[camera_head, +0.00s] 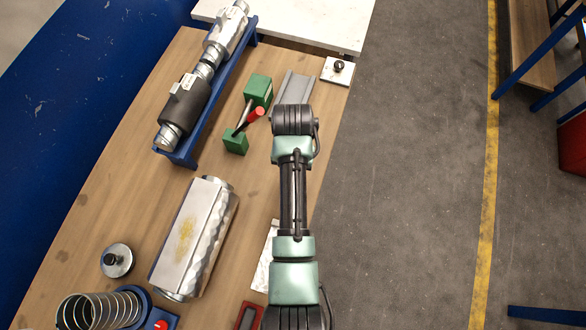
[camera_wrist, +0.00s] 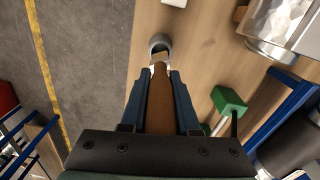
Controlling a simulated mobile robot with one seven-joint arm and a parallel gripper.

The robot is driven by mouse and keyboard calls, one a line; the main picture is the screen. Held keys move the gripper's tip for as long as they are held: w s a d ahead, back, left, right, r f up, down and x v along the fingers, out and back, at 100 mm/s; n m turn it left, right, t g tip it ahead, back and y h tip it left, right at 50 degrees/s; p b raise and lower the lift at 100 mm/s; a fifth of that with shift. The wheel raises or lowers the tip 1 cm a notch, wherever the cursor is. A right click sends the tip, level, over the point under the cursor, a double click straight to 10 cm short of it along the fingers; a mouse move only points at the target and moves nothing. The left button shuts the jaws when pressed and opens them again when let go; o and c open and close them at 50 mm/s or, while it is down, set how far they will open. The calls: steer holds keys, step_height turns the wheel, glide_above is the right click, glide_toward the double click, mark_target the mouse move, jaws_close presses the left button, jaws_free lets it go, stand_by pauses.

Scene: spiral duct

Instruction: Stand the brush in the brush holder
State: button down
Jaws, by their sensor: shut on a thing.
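In the wrist view, my gripper (camera_wrist: 161,76) has its two blue fingers closed on either side of the brush (camera_wrist: 160,105). The brush has a brown handle, with a pale part at its far end. A small grey round cup, apparently the brush holder (camera_wrist: 160,40), stands on the wooden table just beyond the fingertips. The brush's far end overlaps the cup's opening in this view; whether it is inside or above it I cannot tell. In the head view my arm hides gripper, brush and cup.
Green blocks (camera_head: 258,90) with a red-handled tool (camera_head: 255,115) lie left of my arm. A ribbed metal piece (camera_head: 195,238), a blue rack with ducts (camera_head: 205,90) and a knobbed disc (camera_head: 116,260) crowd the table.

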steer(key=shift+f+b, duration=2.2)
steer(key=shift+f, duration=1.4)
steer(key=c, duration=0.6)
jaws_free()
steer(key=shift+r, duration=0.15)
step_height(320, 180, up, 13)
steer(key=shift+f+p, duration=0.1)
steer(key=shift+p, duration=0.2)
